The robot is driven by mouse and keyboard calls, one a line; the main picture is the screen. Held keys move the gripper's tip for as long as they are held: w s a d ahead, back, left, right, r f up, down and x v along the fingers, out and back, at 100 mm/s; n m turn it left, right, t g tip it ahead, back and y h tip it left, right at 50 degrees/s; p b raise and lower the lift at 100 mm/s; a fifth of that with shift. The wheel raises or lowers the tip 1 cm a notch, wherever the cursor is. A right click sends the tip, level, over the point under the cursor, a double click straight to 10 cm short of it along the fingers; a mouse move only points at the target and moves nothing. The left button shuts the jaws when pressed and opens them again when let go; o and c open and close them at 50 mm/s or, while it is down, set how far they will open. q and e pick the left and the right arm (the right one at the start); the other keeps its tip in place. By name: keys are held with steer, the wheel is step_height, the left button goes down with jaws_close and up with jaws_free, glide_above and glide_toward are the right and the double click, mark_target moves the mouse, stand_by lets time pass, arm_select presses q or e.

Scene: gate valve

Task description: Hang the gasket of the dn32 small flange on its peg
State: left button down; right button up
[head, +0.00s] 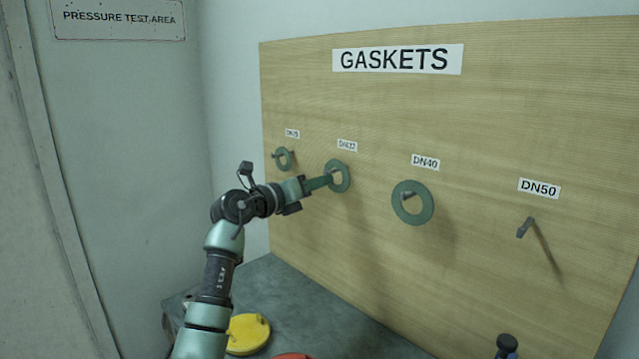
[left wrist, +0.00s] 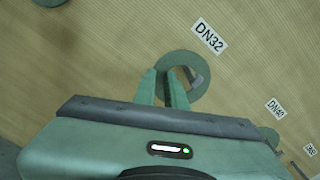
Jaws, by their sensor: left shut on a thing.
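The green ring gasket (head: 346,181) is at the peg under the DN32 label (head: 347,145) on the wooden board. My left gripper (head: 325,181) reaches in from the left, its fingers shut on the near edge of the ring. In the left wrist view the gasket (left wrist: 181,57) lies just beyond my left fingertips (left wrist: 165,82), below the DN32 label (left wrist: 210,36). The grey DN32 peg (left wrist: 195,78) shows at the ring's opening. How far the ring sits along the peg is hard to tell. My right gripper is not in view.
A small gasket (head: 283,153) hangs at the leftmost peg and a larger one (head: 428,208) at DN40. The DN50 peg (head: 525,227) is bare. A yellow disc (head: 250,335) lies on the grey bench (head: 330,318) below. The board (head: 480,120) stands close before my gripper.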

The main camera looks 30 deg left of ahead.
arm_select(q)
steer(key=c, duration=1.4)
jaws_free()
steer(key=shift+a, duration=0.1)
steer(key=b+v, duration=0.2)
steer(key=v, duration=0.5)
steer(key=shift+s+a+f, duration=0.1)
steer(key=shift+s+a, duration=0.05)
steer(key=shift+s, duration=0.2)
steer(key=shift+s, duration=0.1)
